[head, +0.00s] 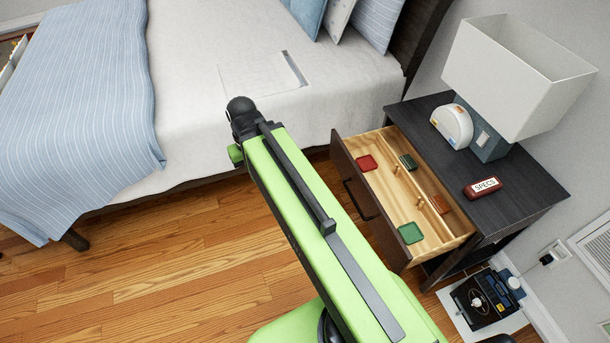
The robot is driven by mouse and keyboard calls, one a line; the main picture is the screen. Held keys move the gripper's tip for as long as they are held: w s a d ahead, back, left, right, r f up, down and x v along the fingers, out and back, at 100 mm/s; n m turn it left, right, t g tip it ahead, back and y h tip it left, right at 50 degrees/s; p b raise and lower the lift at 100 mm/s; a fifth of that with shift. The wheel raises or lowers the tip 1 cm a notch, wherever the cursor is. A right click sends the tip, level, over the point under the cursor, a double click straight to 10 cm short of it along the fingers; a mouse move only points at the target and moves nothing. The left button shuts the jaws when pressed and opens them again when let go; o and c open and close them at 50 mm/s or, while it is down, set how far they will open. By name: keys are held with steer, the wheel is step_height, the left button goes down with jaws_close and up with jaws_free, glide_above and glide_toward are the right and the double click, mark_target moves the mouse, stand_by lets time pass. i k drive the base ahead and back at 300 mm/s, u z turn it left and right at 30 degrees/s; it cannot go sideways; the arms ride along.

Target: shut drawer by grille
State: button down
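A dark nightstand (430,108) stands beside the bed, and its one visible drawer (343,160) is pulled well out to the left, over the floor. The drawer has a dark front, a dark handle (361,199) and a pale wood inside. In it lie a red square piece (366,163), a green square piece (411,232), a dark green block (408,161) and a brown block (440,203). A white grille (596,243) is on the wall at the far right. My gripper's fingers do not show.
A lamp (520,70), a white rounded device (452,125) and a red case marked SPECS (482,188) stand on the nightstand. A black device (484,298) sits on the floor by the wall outlet (556,253). The bed (190,60) fills the upper left. Wood floor (160,270) is clear at lower left.

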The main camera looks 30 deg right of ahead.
mark_target(387, 197)
steer(key=u, duration=0.75)
steer(key=k, duration=0.35)
steer(key=u, duration=0.7)
steer(key=k, duration=0.85)
steer(key=z, duration=0.1)
steer(key=i, duration=0.8)
steer(key=u, duration=0.05)
